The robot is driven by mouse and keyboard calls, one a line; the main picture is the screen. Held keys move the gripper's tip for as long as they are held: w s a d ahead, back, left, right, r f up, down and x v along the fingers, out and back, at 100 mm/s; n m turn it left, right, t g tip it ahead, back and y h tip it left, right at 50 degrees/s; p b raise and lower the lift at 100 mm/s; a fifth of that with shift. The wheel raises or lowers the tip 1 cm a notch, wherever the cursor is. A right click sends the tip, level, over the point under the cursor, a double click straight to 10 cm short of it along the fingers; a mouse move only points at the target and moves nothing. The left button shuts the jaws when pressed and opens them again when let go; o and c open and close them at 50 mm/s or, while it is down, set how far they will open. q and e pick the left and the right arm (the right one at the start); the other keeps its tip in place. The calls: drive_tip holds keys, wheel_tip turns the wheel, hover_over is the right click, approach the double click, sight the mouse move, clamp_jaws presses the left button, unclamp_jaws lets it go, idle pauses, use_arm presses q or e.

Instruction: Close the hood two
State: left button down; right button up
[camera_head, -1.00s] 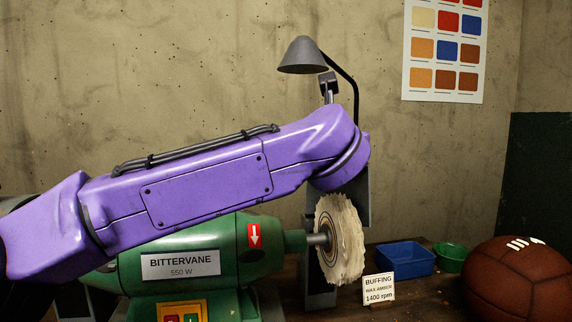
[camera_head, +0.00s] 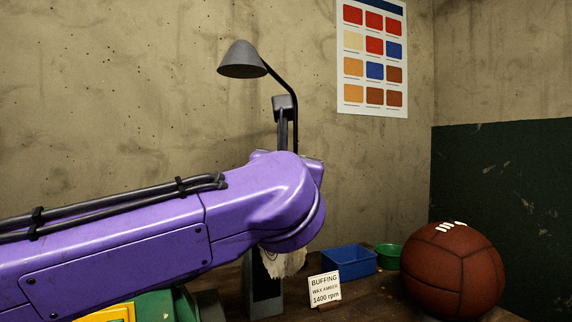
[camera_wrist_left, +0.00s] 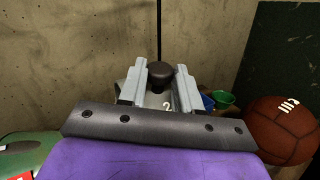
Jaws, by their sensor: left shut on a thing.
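In the left wrist view, a dark round knob (camera_wrist_left: 160,79) stands between the two grey fingers of my left gripper (camera_wrist_left: 161,80). The gripper is shut on it. Below the knob is a grey hood surface (camera_wrist_left: 157,100) marked with a "2"; most of it is hidden by the fingers. In the head view my purple left arm comes in from the left and hides the gripper, the knob and most of the hood. A pale buffing wheel (camera_head: 285,263) shows partly under the arm. My right gripper is not in view.
A grey lamp (camera_head: 242,62) stands behind the arm. To the right are a blue bin (camera_head: 349,260), a green bowl (camera_head: 388,255), a buffing sign (camera_head: 324,289) and a brown leather ball (camera_head: 452,270). A green machine (camera_head: 158,305) is at lower left.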

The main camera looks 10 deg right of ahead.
use_arm(q)
drive_tip(key=shift+d+f, duration=0.15)
drive_tip(key=shift+f, duration=0.3)
drive_tip(key=c, duration=0.8)
unclamp_jaws()
drive_tip(key=shift+r, duration=0.1)
drive_tip(key=b+v, duration=0.1)
drive_tip(key=v, duration=0.9)
drive_tip(key=shift+s+b, duration=0.25)
drive_tip(key=shift+b, duration=0.1)
